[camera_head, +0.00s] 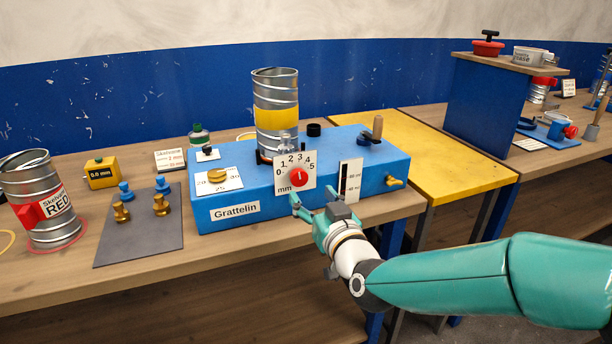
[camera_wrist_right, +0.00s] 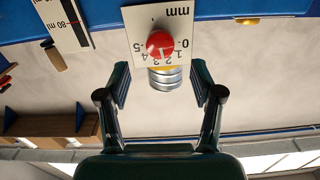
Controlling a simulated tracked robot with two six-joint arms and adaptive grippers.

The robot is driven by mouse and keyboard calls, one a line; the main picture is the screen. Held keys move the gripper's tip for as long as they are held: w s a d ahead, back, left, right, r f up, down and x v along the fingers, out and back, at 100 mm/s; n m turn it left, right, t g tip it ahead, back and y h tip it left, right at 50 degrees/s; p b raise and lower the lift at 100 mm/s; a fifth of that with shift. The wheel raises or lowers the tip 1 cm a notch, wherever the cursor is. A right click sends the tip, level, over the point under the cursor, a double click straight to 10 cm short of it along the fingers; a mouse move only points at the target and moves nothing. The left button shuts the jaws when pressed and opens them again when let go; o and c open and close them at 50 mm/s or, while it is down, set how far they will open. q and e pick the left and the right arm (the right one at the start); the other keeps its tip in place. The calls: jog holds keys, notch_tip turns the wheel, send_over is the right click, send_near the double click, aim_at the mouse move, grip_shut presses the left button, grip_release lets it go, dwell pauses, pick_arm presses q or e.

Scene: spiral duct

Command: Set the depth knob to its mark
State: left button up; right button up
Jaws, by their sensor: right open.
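The depth knob (camera_head: 299,178) is a red round knob on a white dial plate (camera_head: 282,184) numbered 0 to 5 with "mm" below. The plate is on the front of the blue Grattelin machine (camera_head: 245,212). I cannot clearly read which number the knob points to, nor make out a separate mark. My right gripper (camera_head: 314,203) is open and empty, just below and in front of the dial. In the right wrist view the dial appears upside down, with the knob (camera_wrist_right: 160,45) beyond the open fingers (camera_wrist_right: 161,82), apart from them. My left gripper is not in view.
A spiral duct with a yellow band (camera_head: 275,118) stands on the machine behind the dial. A level gauge (camera_head: 350,180) is right of the dial, and a brass tap (camera_head: 394,181) is further right. A grey mat (camera_head: 140,240) with small pegs lies left.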

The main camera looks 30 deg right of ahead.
aim_at(301, 180)
jog(key=p+x, duration=0.1)
jog(key=x, duration=0.6)
